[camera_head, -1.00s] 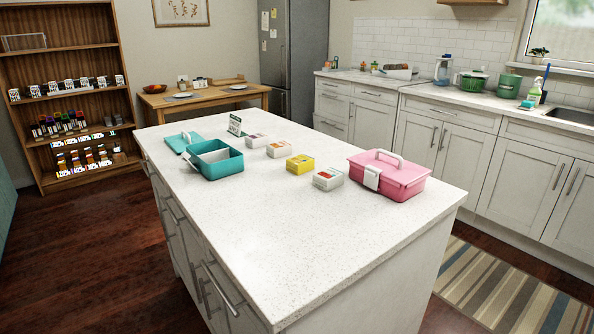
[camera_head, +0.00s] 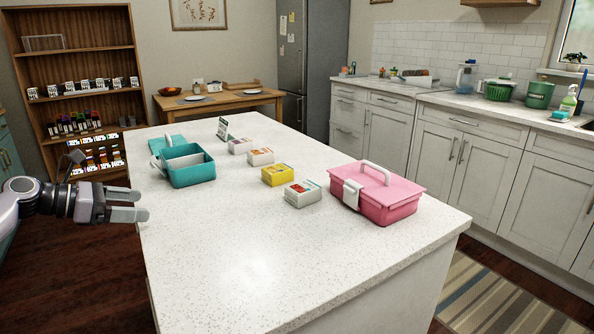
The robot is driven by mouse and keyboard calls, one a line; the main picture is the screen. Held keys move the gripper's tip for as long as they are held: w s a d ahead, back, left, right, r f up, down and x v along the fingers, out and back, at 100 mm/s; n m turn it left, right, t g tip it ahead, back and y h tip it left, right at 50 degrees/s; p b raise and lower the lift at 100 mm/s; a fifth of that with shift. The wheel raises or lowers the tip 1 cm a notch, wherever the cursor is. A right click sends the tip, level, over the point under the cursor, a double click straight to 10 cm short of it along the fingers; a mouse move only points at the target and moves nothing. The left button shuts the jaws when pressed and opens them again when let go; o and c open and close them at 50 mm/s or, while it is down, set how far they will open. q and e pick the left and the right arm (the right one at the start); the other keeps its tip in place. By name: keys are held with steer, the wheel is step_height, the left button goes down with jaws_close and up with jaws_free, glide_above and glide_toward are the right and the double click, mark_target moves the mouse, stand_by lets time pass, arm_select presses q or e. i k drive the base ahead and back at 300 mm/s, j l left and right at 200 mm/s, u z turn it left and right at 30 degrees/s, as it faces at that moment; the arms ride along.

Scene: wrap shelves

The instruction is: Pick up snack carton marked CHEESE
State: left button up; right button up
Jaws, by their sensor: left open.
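Small snack cartons stand in a slanting row on the white island: a white one with a pinkish label (camera_head: 240,146), a white one with an orange label (camera_head: 260,157), a yellow one (camera_head: 277,175) and a white one with a red label (camera_head: 303,194). Their print is too small to read, so I cannot tell which is marked CHEESE. My left gripper (camera_head: 144,205) is open and empty at the island's left edge, well left of the cartons. My right gripper is not in view.
An open teal box (camera_head: 190,174) stands left of the cartons, a closed pink box (camera_head: 395,200) with a white handle to their right. A small sign (camera_head: 223,129) stands behind. The island's front top (camera_head: 270,260) is clear. A stocked wooden shelf (camera_head: 82,57) stands back left.

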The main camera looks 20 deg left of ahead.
mark_target(276, 174)
steer(key=i+l, duration=0.75)
